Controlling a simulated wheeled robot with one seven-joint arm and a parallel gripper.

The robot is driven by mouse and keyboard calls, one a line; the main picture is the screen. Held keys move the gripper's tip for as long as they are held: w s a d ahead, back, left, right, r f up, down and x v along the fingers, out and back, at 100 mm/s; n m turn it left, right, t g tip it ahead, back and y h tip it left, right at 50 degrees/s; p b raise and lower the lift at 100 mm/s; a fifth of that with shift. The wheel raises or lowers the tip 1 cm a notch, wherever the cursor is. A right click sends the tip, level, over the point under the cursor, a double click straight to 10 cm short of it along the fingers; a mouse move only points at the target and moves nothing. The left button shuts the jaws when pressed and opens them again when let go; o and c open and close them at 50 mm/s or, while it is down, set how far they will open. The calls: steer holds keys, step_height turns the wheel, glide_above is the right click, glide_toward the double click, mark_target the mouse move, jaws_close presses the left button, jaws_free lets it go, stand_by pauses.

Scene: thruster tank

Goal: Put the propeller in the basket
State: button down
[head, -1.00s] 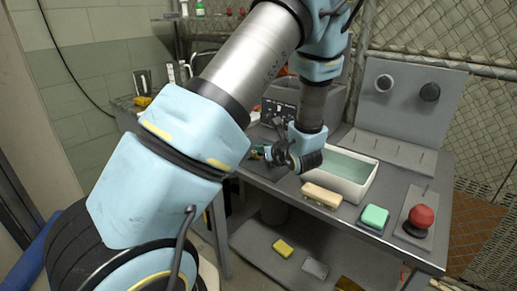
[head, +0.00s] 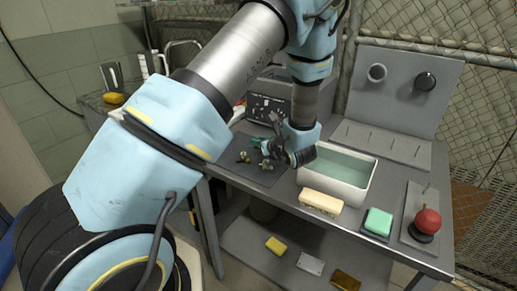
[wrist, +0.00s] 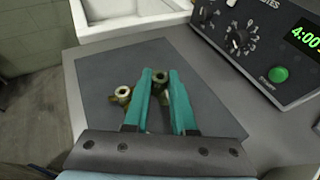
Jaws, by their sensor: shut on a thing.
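A small brass-coloured propeller (wrist: 160,78) sits between the teal fingertips of my gripper (wrist: 160,76) in the wrist view, partly hidden by them. My gripper is shut on it, low over the dark mat (wrist: 95,70). A second brass propeller (wrist: 122,94) lies on the mat just left of the fingers, apart from them. In the head view my gripper (head: 259,143) shows small above the mat, with brass pieces (head: 243,157) below it. No basket can be made out for certain; a white-walled container (wrist: 130,28) stands beyond the mat in the wrist view.
A control box (wrist: 255,45) with knobs and a green button borders the mat.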

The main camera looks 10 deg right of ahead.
mark_target(259, 160)
steer(key=shift+f+p, duration=0.5)
steer(key=shift+f, duration=1.3)
steer(key=shift+f, duration=0.15)
steer(key=c, duration=0.7)
jaws_free()
steer(key=shift+c, duration=0.2)
